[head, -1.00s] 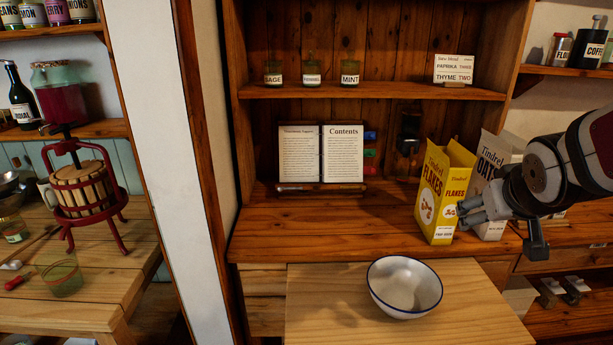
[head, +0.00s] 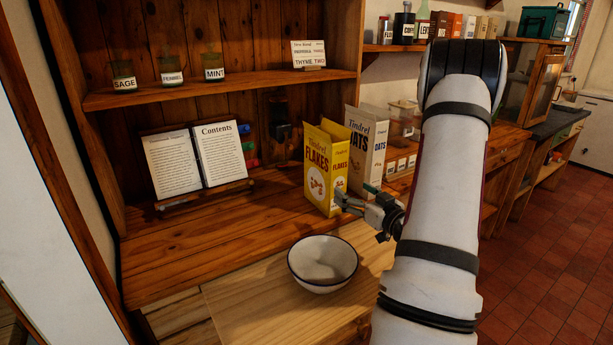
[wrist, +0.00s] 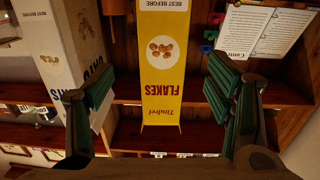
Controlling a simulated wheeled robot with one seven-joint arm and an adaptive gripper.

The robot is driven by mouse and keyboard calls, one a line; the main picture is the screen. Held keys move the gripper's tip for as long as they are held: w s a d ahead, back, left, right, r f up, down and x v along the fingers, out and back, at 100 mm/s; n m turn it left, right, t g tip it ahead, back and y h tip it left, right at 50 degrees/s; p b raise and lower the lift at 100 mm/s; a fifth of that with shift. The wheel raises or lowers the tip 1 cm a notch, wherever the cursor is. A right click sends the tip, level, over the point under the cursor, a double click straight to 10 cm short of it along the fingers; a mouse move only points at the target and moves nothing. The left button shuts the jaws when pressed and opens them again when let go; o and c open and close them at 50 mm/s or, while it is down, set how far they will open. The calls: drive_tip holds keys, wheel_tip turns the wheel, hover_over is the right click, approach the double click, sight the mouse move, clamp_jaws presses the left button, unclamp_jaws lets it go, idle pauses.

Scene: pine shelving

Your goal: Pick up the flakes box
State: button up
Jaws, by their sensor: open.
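The yellow flakes box (head: 317,178) stands upright on the wooden counter in the head view, its top flaps open. My gripper (head: 356,197) is just in front of its lower right side, with its fingers apart. In the wrist view, which is upside down, the flakes box (wrist: 166,68) shows between the two green-padded fingers of my open gripper (wrist: 160,88). Gaps show on both sides of the box, and the fingers do not hold it. How far the fingertips reach along its sides is hard to tell.
A white oats box (head: 366,143) stands close to the right of the flakes box. A white bowl (head: 322,279) sits in front on a pale board (head: 245,302). An open book (head: 196,162) on a stand is to the left. Bare counter lies between book and bowl.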

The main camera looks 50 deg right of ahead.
sight(340, 182)
drive_tip(key=x, duration=0.8)
drive_tip(key=shift+a+r+x, duration=0.1)
drive_tip(key=shift+r+x, duration=0.05)
drive_tip(key=shift+x, duration=1.25)
drive_tip(key=shift+a+r+x, duration=0.1)
drive_tip(key=shift+x, duration=1.3)
drive_tip(key=c, duration=1.1)
